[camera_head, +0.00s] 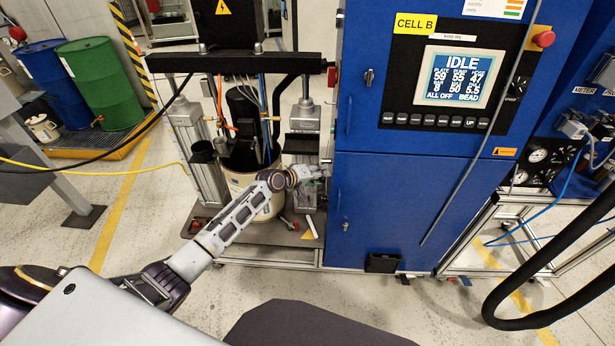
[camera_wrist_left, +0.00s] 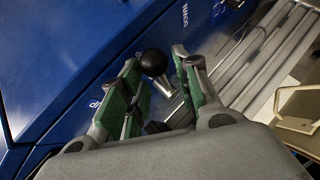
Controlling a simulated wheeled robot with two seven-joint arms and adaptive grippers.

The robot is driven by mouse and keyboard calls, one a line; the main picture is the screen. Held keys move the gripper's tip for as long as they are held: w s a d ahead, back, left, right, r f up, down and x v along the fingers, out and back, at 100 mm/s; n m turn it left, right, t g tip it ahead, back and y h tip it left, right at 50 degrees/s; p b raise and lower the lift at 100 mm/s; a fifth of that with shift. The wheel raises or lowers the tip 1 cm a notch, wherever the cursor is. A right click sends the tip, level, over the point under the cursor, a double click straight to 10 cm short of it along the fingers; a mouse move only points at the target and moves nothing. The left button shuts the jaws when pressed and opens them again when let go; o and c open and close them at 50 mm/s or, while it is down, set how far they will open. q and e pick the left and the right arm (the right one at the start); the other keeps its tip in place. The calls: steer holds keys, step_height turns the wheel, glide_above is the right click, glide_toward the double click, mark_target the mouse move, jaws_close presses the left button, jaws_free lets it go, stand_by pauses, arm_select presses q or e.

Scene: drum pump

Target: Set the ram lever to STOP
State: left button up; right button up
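The ram lever (camera_wrist_left: 153,63) shows in the left wrist view as a black ball knob on a short metal stem, beside the blue cabinet's edge. My left gripper (camera_wrist_left: 157,72) is open, its green-padded fingers apart on either side of the knob. I cannot tell whether either finger touches it. In the head view, my left gripper (camera_head: 318,171) is at the left edge of the blue cabinet (camera_head: 410,190), and the lever cannot be made out there. A label, seemingly DOWN, is on the panel near the lever in the wrist view; no STOP mark is readable. My right gripper is not in view.
A drum pump press with a black crossbeam (camera_head: 235,64) and grey columns stands left of the cabinet, over a pale drum (camera_head: 240,183). The cabinet display (camera_head: 459,77) reads IDLE. A thick black hose (camera_head: 540,265) loops at the right. Open floor lies at the left.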

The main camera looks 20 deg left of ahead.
arm_select(q)
steer(key=v, duration=1.1)
steer(key=shift+s+a, duration=0.2)
steer(key=shift+s, duration=0.15)
steer(key=shift+r+m, duration=0.15)
steer(key=shift+m, duration=0.15)
stand_by(0.5)
